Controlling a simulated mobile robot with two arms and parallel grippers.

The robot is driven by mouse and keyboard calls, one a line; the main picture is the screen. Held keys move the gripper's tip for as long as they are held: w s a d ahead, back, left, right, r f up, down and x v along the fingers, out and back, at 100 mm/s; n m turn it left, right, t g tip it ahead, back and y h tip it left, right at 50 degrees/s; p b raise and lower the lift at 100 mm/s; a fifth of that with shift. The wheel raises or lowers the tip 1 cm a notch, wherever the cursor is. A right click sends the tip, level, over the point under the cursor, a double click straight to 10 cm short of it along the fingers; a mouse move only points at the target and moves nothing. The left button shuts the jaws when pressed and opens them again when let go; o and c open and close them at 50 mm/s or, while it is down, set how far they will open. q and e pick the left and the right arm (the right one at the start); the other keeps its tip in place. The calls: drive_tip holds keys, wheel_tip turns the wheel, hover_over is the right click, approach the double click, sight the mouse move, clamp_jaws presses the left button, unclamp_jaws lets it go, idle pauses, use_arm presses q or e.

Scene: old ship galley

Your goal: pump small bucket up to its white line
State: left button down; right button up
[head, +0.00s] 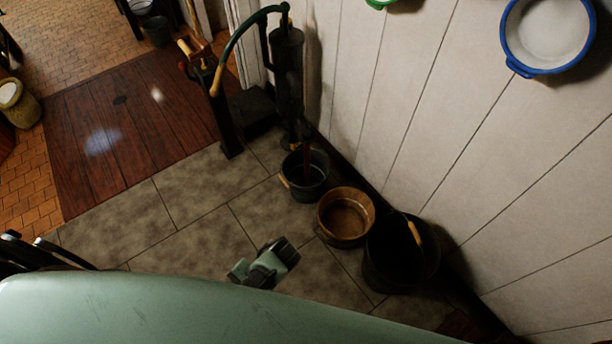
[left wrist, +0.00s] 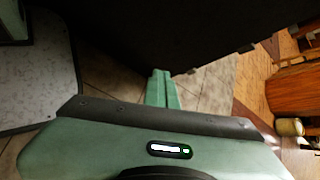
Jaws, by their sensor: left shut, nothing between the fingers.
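The small dark bucket (head: 318,184) stands upright on the stone floor below the spout of a black hand pump (head: 287,75). I cannot make out a white line or the water level inside it. A thin reddish-brown upright streak shows at its mouth. The pump's curved green handle (head: 243,35) ends in a wooden grip (head: 217,80), hanging left of the pump body. My left gripper (left wrist: 162,72) is shut and empty in the left wrist view, above floor tiles. A green and black end of one of my arms shows low in the head view; which arm is unclear.
A wooden tub (head: 345,240) and a large black bucket (head: 376,265) stand beside the small bucket along the white plank wall (head: 400,110). A dark post (head: 226,125) stands left of the pump. Tiled floor (head: 190,205) is clear to the left.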

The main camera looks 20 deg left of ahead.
use_arm(q)
drive_tip(key=c, duration=0.8)
unclamp_jaws()
drive_tip(key=p+v, duration=0.4)
drive_tip(key=v, duration=0.7)
drive_tip(key=shift+p, duration=0.35)
drive_tip(key=s+a+f+t+h+b, duration=0.1)
drive_tip(key=s+f+t+h+b, duration=0.1)
drive_tip(key=s+f, duration=0.3)
drive_tip(key=s+a+f+t+h+b, duration=0.1)
drive_tip(key=s+f+t+h+b, duration=0.2)
drive_tip(key=f, duration=1.1)
drive_tip(key=s+a+f+t+h+b, duration=0.1)
drive_tip(key=s+f+t+h+b, duration=0.1)
drive_tip(key=s+f, duration=0.7)
drive_tip(key=shift+s+a+f+n, duration=0.2)
drive_tip(key=shift+a+f+n, duration=0.15)
drive_tip(key=shift+f, duration=0.3)
